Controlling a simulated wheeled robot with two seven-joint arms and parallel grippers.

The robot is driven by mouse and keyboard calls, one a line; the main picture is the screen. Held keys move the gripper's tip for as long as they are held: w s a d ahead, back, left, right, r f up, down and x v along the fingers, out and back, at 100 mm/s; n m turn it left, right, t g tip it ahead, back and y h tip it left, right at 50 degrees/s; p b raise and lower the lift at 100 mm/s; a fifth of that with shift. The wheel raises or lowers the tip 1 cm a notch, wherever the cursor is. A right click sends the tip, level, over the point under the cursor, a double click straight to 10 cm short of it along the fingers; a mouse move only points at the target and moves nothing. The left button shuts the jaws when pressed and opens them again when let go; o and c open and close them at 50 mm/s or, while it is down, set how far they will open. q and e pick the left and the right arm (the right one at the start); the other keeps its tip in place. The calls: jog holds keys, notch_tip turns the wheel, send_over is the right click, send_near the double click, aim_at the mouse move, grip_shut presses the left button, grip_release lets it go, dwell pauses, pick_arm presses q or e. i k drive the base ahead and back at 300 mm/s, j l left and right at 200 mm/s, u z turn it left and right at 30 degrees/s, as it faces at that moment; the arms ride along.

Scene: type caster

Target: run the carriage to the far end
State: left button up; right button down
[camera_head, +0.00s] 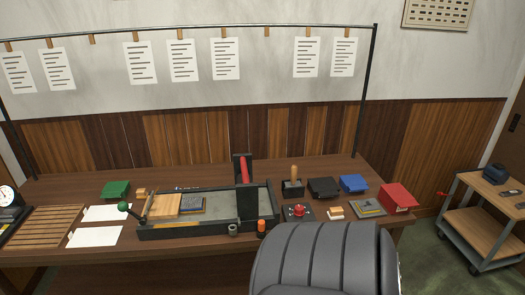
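A low dark press bed (160,231) lies along the middle of the desk. A tall black upright part with a red bar or roller (244,170) stands across it, right of the middle; this looks like the carriage, but I cannot tell for certain. A wooden block (166,205) and a grey type block (192,204) lie at the bed's left end. A lever with a green knob (123,206) sticks out at the left end. Neither of my grippers is in view.
A dark padded chair back (325,262) blocks the front right of the desk. White sheets (95,237) and a slatted rack (45,226) lie left. A red box (398,197), a blue box (353,183) and a red-knobbed device (299,211) stand right. A cart (495,198) stands farther right.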

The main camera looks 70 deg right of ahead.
aim_at(247, 191)
jog(key=z, duration=2.05)
jog(key=l, duration=0.1)
